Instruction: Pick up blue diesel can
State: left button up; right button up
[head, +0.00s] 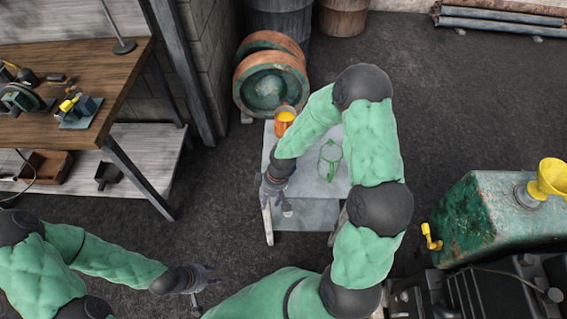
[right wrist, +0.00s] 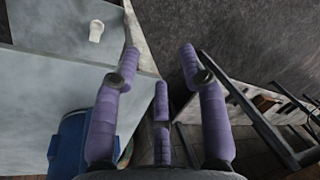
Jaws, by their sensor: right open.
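In the head view my right gripper (head: 274,190) is over the left edge of the grey stand (head: 308,215). My left gripper (head: 198,281) hangs above the dark floor at the lower left, apart from the stand; its jaws are too small to read.
An orange container with yellow top (head: 285,118) and a green clear container (head: 329,160) are on the stand. A wooden workbench (head: 90,90) is left, a green tank with yellow funnel (head: 490,220) right.

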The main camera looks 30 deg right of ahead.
jog(key=w+d+r+n+h, duration=0.1)
jog(key=d+r, duration=0.2)
jog(key=w+d+r+n+h, duration=0.1)
jog(key=w+d+r, duration=0.1)
jog(key=d+r, duration=0.1)
jog(key=w+d+r+n, duration=0.1)
jog(key=d+r+n, duration=0.1)
jog(key=d+r, duration=0.1)
jog(key=shift+w+r+h, duration=0.25)
jog(key=shift+r+h, duration=0.15)
jog(key=shift+r, duration=0.4)
jog(key=shift+w+a+f+b, duration=0.15)
jog(key=shift+f+b, duration=1.1)
jog(key=shift+f, duration=1.45)
jog(key=shift+w+f+b, duration=0.2)
jog(key=shift+f+b, duration=1)
jog(key=shift+f, duration=1.45)
jog(key=shift+r, duration=0.1)
grip_shut()
